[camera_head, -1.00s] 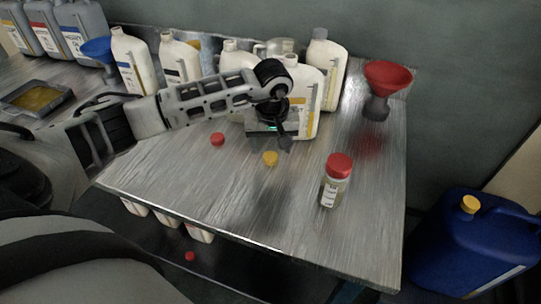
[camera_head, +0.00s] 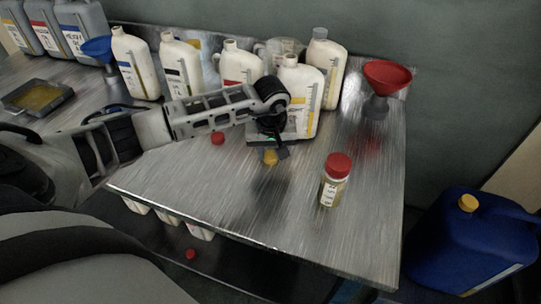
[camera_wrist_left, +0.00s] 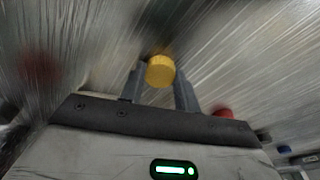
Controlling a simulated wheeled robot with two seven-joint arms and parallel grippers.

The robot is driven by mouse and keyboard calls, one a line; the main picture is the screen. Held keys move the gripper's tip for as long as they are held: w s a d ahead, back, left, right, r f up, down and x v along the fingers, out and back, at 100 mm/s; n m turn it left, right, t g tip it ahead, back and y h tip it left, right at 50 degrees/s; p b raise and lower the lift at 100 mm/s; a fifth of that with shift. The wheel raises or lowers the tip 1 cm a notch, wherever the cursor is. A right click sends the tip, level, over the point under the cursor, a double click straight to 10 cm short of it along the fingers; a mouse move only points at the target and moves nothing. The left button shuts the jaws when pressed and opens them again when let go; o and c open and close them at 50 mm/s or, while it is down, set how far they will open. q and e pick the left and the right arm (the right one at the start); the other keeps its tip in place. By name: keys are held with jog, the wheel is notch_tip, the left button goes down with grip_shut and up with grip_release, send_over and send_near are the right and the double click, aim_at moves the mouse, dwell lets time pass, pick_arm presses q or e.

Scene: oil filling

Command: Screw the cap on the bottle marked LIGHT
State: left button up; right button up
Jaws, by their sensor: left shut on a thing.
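The white bottle with a yellow label (camera_head: 305,93) stands upright just behind the gripper. Its label is partly hidden by my arm, and only part of the lettering, ending like LIGHT, shows. My right gripper is not in view.
Several white bottles (camera_head: 181,68) stand along the back. A red funnel (camera_head: 386,78) is at the back right, a red-capped jar (camera_head: 334,186) at the front right, and a loose red cap (camera_head: 217,138) left of the gripper. The table's front middle is clear.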

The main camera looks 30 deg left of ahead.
pick_arm(q)
jog(key=shift+r, duration=0.1)
jog(key=shift+r, duration=0.6)
jog(key=s+d+r+b, duration=0.2)
jog(key=s+d+r, duration=0.6)
jog(key=d+r, duration=0.3)
jog(key=shift+d+r+b, duration=0.3)
jog(key=shift+d, duration=0.05)
jog(key=m, duration=0.2)
jog(key=f+m, duration=0.1)
jog(key=m, duration=0.1)
jog(key=s+f+m+h, duration=0.1)
jog(key=m, duration=0.2)
jog(key=shift+s+a, duration=0.1)
jog(key=shift+a, duration=0.3)
